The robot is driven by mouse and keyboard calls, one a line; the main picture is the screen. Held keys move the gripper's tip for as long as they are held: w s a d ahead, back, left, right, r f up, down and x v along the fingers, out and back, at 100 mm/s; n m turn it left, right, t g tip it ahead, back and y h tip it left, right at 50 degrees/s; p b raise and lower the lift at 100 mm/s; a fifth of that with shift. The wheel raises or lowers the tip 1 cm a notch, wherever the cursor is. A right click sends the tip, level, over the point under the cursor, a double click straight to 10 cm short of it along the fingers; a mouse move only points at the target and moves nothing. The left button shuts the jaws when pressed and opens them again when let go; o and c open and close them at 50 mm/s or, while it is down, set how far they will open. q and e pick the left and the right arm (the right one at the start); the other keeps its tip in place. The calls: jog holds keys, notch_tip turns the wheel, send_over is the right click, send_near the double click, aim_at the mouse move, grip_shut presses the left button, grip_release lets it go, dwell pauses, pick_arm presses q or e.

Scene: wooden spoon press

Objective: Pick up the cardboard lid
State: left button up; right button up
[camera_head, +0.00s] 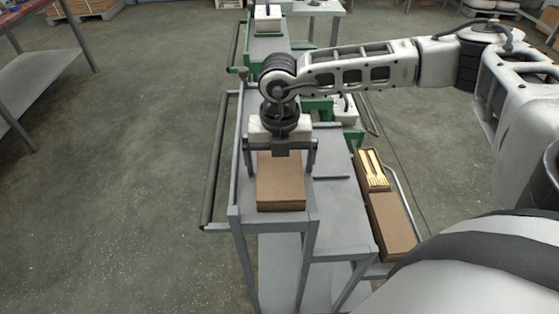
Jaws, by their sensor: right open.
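A brown cardboard lid (281,188) lies on top of the grey metal stand, near its front end. Whether a box sits under it, I cannot tell. My right gripper (281,171) reaches in from the right and points down over the lid. Its two fingers are spread wide, one at the left side and one at the right side of the lid's far part, and it holds nothing. Whether the fingers touch the lid, I cannot tell. My left gripper is not in view.
A dark rail (214,165) runs along the stand's left side. Green machine parts (318,105) stand behind. The floor (120,180) at left is clear.

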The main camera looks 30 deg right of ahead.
jog(key=c, duration=0.9)
jog(key=shift+r, duration=0.1)
